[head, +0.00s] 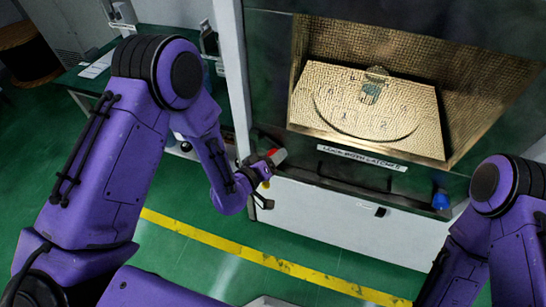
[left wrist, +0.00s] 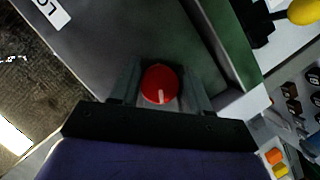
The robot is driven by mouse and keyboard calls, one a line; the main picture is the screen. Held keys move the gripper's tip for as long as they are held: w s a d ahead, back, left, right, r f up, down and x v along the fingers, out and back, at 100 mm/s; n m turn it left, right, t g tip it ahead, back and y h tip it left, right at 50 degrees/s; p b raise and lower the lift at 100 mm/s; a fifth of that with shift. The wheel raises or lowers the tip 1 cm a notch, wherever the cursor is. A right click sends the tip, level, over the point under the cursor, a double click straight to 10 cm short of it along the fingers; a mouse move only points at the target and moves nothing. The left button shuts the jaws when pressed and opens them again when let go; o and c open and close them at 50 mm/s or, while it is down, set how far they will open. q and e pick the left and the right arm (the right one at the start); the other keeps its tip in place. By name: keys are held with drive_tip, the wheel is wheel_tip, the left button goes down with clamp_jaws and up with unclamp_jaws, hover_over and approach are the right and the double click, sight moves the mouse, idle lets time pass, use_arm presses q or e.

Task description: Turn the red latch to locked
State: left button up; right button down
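The red latch (head: 277,156) is at the lower left of the microwave generator's front in the head view. In the left wrist view the red latch (left wrist: 158,82) is a round knob with a pale mark toward the bottom of the picture. My left gripper (head: 266,180) is at the latch. In the left wrist view its two fingers (left wrist: 160,90) stand apart, one on each side of the knob. Narrow gaps seem to show, and I cannot make out firm contact. My right arm enters at the lower right, but its gripper is out of view.
A blue latch (head: 440,200) is at the lower right of the front. A label (head: 362,158) reads "LOCK BOTH LATCHES". The lit chamber (head: 420,95) holds a small vessel (head: 372,92) on a numbered plate. A grey post (head: 236,80) stands close beside my left forearm.

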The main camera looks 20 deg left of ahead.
use_arm(q)
drive_tip(key=shift+o, duration=1.1)
drive_tip(key=shift+s, duration=0.1)
drive_tip(key=shift+s+a, duration=0.15)
drive_tip(key=shift+s, duration=0.15)
drive_tip(key=v, duration=0.9)
drive_tip(key=shift+s+a+r+b, duration=0.15)
drive_tip(key=shift+s+r+b, duration=0.05)
drive_tip(key=shift+s+b, duration=0.2)
